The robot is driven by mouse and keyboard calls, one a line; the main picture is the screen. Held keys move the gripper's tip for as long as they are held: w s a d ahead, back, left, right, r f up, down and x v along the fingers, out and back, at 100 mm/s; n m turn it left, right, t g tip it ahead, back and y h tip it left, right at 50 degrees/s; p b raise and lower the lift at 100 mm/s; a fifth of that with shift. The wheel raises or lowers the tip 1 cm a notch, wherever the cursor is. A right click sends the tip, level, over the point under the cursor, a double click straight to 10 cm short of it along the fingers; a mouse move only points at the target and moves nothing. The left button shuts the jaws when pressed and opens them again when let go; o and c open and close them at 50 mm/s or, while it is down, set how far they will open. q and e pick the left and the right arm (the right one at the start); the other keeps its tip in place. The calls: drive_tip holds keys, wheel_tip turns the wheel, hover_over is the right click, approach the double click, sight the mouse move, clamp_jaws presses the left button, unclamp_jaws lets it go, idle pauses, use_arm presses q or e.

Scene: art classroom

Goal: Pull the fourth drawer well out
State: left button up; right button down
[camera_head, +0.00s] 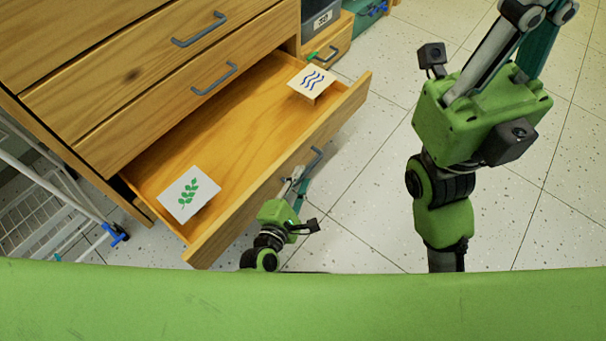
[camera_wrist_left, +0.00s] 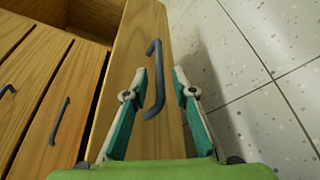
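A wooden drawer (camera_head: 245,120) stands well out of its cabinet in the head view. Its order in the stack cannot be told. Its grey-blue handle (camera_head: 316,160) is on the front face. In the left wrist view the handle (camera_wrist_left: 156,80) lies between the fingertips of my left gripper (camera_wrist_left: 160,75), with a gap visible at the right finger. My left gripper (camera_head: 302,181) is open at the front of this drawer. Contact with the handle cannot be told. My right gripper is at the upper right, its body (camera_head: 480,125) in view and its fingertips cut off.
A leaf card (camera_head: 188,194) and a wave card (camera_head: 312,80) sit in the open drawer. Shut drawers with handles (camera_head: 213,78) are above it. The speckled floor (camera_head: 370,130) is clear at right.

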use_arm(q)
drive_tip(key=v, duration=0.5)
drive_tip(key=shift+s, duration=0.2)
drive_tip(key=shift+s+a, duration=0.1)
